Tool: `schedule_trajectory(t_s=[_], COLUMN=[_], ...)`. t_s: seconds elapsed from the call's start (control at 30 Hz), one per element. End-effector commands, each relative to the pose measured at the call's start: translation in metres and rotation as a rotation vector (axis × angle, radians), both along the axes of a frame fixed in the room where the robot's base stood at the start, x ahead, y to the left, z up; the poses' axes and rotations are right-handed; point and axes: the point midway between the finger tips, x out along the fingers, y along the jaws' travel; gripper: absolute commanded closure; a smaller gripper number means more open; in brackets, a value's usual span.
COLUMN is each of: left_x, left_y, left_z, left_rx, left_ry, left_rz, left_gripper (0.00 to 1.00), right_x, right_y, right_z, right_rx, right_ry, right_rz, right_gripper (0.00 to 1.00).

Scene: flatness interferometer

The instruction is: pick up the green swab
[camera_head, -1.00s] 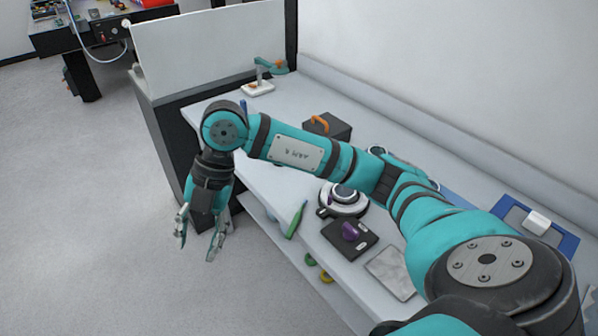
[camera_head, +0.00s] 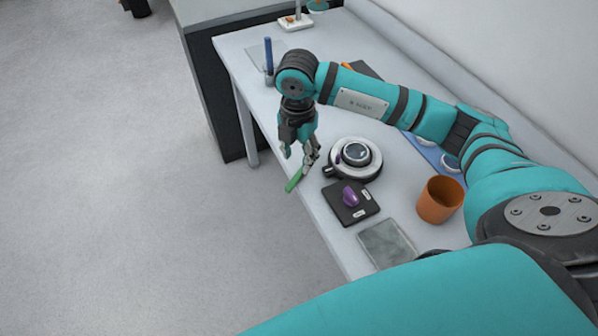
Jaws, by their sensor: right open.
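The green swab (camera_head: 293,180) lies at the front edge of the white table (camera_head: 335,232), slanted, with its lower left end at or past the edge. My right gripper (camera_head: 297,162) points down at the table's front edge, open. One fingertip is close to the upper end of the swab and partly covers it; I cannot tell whether they touch. My left gripper is out of view.
Right of the swab stand a round white instrument (camera_head: 372,165), a black pad (camera_head: 367,212) with a purple knob (camera_head: 350,195), a grey plate (camera_head: 386,243) and an orange cup (camera_head: 440,200). A blue upright item (camera_head: 268,55) stands farther back. Open floor lies left.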

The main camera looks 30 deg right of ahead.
Motion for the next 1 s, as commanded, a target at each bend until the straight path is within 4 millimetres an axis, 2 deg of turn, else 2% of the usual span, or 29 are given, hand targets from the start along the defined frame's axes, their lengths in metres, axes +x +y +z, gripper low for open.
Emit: schedule_trajectory(t_s=[0.1, 0.37, 0.5, 0.63, 0.93, 1.0], left_x=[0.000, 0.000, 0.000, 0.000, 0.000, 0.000], left_y=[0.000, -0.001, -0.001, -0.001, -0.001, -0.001], left_z=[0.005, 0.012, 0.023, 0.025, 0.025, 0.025], left_rx=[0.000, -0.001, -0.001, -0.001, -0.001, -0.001], left_ry=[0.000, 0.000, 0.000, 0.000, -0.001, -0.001], left_rz=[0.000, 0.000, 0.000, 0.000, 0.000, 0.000], left_gripper=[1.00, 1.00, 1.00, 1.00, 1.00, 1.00], right_x=[0.000, 0.002, 0.006, 0.006, 0.007, 0.007], right_y=[0.001, -0.001, -0.004, -0.003, -0.004, -0.004], right_z=[-0.017, -0.035, -0.055, -0.073, -0.079, -0.079], right_rx=[0.000, 0.000, 0.000, 0.002, 0.001, 0.001], right_ry=[0.002, 0.002, 0.004, 0.001, 0.000, 0.000], right_rz=[0.001, 0.001, 0.000, 0.001, 0.002, 0.002], right_gripper=[0.57, 0.57, 0.57, 0.57, 0.57, 0.66])
